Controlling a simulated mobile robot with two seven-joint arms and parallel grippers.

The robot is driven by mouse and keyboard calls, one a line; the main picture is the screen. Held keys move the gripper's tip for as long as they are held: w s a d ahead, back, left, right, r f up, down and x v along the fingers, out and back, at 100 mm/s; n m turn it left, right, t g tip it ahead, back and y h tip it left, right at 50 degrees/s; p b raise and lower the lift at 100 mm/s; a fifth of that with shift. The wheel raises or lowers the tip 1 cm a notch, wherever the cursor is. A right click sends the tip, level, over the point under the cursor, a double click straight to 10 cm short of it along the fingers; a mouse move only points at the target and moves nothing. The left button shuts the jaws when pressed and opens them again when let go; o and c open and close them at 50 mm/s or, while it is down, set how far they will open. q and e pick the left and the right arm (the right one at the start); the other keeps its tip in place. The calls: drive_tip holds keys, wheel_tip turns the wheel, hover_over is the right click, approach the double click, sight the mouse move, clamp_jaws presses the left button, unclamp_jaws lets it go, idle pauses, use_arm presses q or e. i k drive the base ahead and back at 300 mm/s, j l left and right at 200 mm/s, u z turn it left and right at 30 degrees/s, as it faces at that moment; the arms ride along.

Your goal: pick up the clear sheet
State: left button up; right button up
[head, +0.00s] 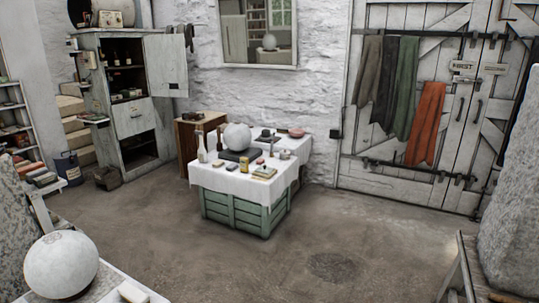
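I cannot make out a clear sheet anywhere in the head view. Several small items lie on the white-covered table (222,180) in the middle, around a plaster sphere (237,137) on a dark base, but they are too small to identify. Neither of my grippers is in view.
A green crate (232,213) supports the table. A large plaster sphere (61,264) and a pale block (133,291) are at the near left. An open cabinet (125,95) stands at the back left. A wooden trestle (470,270) is at the near right. The floor between is clear.

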sight(264, 170)
drive_tip(key=i+l+z, duration=0.1)
drive_tip(key=i+z, duration=0.3)
drive_tip(key=i, duration=0.55)
drive_tip(key=i+l, duration=0.1)
drive_tip(key=i, duration=2.7)
drive_tip(key=l+z, duration=0.05)
drive_tip(key=l, duration=0.05)
